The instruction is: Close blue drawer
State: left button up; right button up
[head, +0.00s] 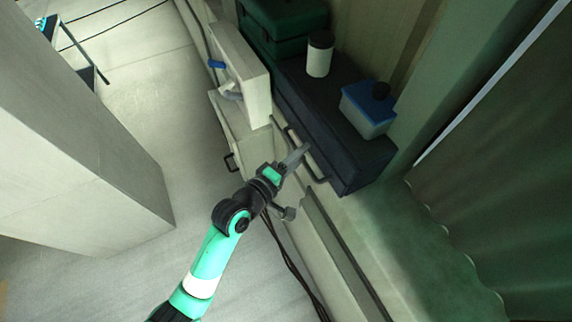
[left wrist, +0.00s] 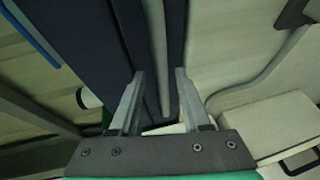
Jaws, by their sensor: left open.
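The dark blue drawer unit (head: 312,118) stands on the pale counter at upper middle in the head view. A grey bar handle (head: 318,168) runs along its front. My left gripper (head: 302,151) is at this front, its fingers beside the handle. In the left wrist view my left gripper (left wrist: 159,75) is open, with dark blue panels (left wrist: 90,50) ahead and a grey bar (left wrist: 158,50) showing between the fingers. I cannot tell whether the fingers touch the bar or how far the drawer stands out. My right gripper is not in view.
On the blue unit stand a white jar with a dark lid (head: 319,55) and a blue-lidded container (head: 368,108). A green case (head: 285,25) is behind. A pale cabinet (head: 243,75) is left of the unit. A pale block (head: 90,150) stands far left. Floor between is clear.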

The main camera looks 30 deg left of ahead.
pick_arm(q)
jog(key=v, duration=1)
jog(key=shift+s, duration=0.3)
jog(key=shift+a+f, duration=0.1)
